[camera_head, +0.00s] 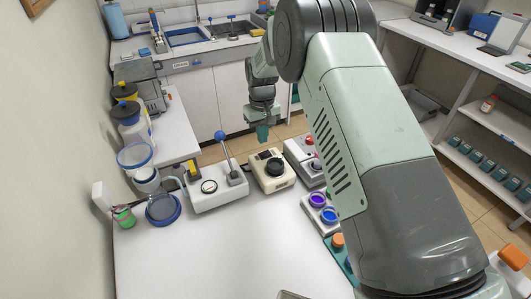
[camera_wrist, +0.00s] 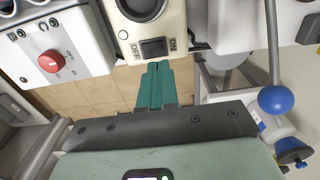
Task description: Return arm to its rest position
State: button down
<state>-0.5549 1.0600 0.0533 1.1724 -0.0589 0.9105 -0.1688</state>
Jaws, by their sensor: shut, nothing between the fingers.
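My gripper (camera_head: 262,134) hangs fingers-down beyond the back edge of the white table in the head view, above the tiled floor. In the wrist view its green fingers (camera_wrist: 155,85) are shut together with nothing between them. A cream device with a black round top (camera_head: 272,171) stands on the table close to the gripper in the picture. The same device (camera_wrist: 155,20), with an on/off switch, shows just ahead of the fingertips in the wrist view. My arm hides part of the table's right side.
A white device with a blue-knobbed lever (camera_head: 217,190) stands left of the cream one. A grey-white device with a red knob (camera_head: 305,160) stands right of it, with purple and blue round pieces (camera_head: 322,207) in front. The table's front middle (camera_head: 210,260) is clear. A sink counter (camera_head: 190,62) stands behind.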

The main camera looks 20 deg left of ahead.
jog(key=shift+r, duration=0.75)
jog(key=s+d+r+m+t, duration=0.15)
jog(key=s+d+r, duration=0.25)
jog(key=d+r, duration=0.8)
jog(key=s+d+r+m+t, duration=0.1)
jog(key=s+d+r+m, duration=0.25)
jog(key=d+r, duration=0.8)
jog(key=s+d+r+m+t, duration=0.1)
jog(key=s+d+r, duration=0.1)
jog(key=s, duration=0.6)
jog(key=s+d+r+m+t, duration=0.1)
jog(key=s+d, duration=0.3)
jog(key=s, duration=0.4)
jog(key=s+d+r+m+t, duration=0.1)
jog(key=s+d+r, duration=0.3)
jog(key=s, duration=0.3)
jog(key=shift+s+m, duration=0.3)
jog(key=shift+s, duration=0.1)
